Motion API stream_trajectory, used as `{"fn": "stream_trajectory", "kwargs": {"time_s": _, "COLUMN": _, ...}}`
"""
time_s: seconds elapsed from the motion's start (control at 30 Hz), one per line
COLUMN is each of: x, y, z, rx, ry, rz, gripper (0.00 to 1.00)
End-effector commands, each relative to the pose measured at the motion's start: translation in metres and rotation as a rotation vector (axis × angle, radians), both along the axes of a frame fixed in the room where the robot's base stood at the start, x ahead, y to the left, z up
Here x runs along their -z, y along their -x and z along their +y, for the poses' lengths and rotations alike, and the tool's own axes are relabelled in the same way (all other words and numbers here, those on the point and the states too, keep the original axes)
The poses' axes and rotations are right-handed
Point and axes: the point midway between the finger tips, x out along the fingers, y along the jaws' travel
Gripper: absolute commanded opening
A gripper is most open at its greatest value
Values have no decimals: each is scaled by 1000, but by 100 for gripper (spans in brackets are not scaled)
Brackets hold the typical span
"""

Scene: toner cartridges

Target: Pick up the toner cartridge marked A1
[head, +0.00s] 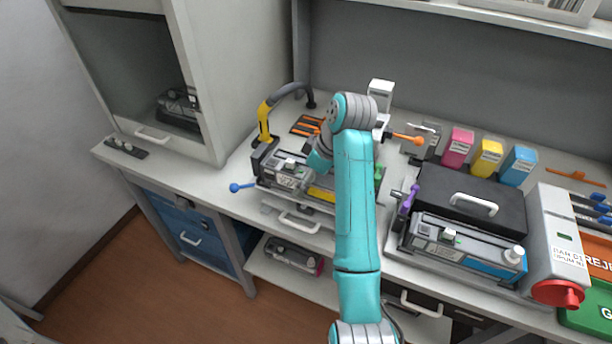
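Several toner cartridges are in view, but no A1 mark is readable. A dark cartridge with a yellow stripe (287,180) lies in a holder on the middle of the bench. One with a blue stripe (467,248) lies at the right, in front of a black box. A dark cartridge with a magenta end (292,254) is on the low shelf, and another dark unit (178,108) is in the open cabinet. My teal arm reaches up and bends down over the yellow-striped cartridge. My gripper is largely hidden there behind my arm, so its fingers and any contact cannot be made out.
Magenta (457,148), yellow (486,160) and blue (517,165) boxes stand at the back. The black box with a white handle (472,203) and a grey device with a red knob (558,255) crowd the right. A yellow-black curved arm (268,115) rises left of centre.

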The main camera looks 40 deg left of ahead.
Motion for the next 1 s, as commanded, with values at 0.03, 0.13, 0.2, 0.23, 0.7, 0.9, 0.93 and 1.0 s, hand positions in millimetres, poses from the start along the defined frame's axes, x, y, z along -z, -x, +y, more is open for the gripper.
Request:
{"fn": "stream_trajectory", "kwargs": {"time_s": 0.03, "x": 0, "y": 0, "z": 0, "rx": 0, "ry": 0, "rz": 0, "gripper": 98}}
{"fn": "stream_trajectory", "kwargs": {"time_s": 0.13, "x": 0, "y": 0, "z": 0, "rx": 0, "ry": 0, "rz": 0, "gripper": 98}}
{"fn": "stream_trajectory", "kwargs": {"time_s": 0.2, "x": 0, "y": 0, "z": 0, "rx": 0, "ry": 0, "rz": 0, "gripper": 85}}
{"fn": "stream_trajectory", "kwargs": {"time_s": 0.23, "x": 0, "y": 0, "z": 0, "rx": 0, "ry": 0, "rz": 0, "gripper": 78}}
{"fn": "stream_trajectory", "kwargs": {"time_s": 0.7, "x": -1, "y": 0, "z": 0, "rx": -1, "ry": -1, "rz": -1, "gripper": 1}}
{"fn": "stream_trajectory", "kwargs": {"time_s": 0.9, "x": -8, "y": -1, "z": 4, "rx": 1, "ry": -2, "rz": -2, "gripper": 1}}
{"fn": "stream_trajectory", "kwargs": {"time_s": 0.93, "x": -10, "y": -2, "z": 5, "rx": 1, "ry": -2, "rz": -2, "gripper": 1}}
{"fn": "stream_trajectory", "kwargs": {"time_s": 1.0, "x": -20, "y": -3, "z": 10, "rx": 3, "ry": -3, "rz": -4, "gripper": 1}}
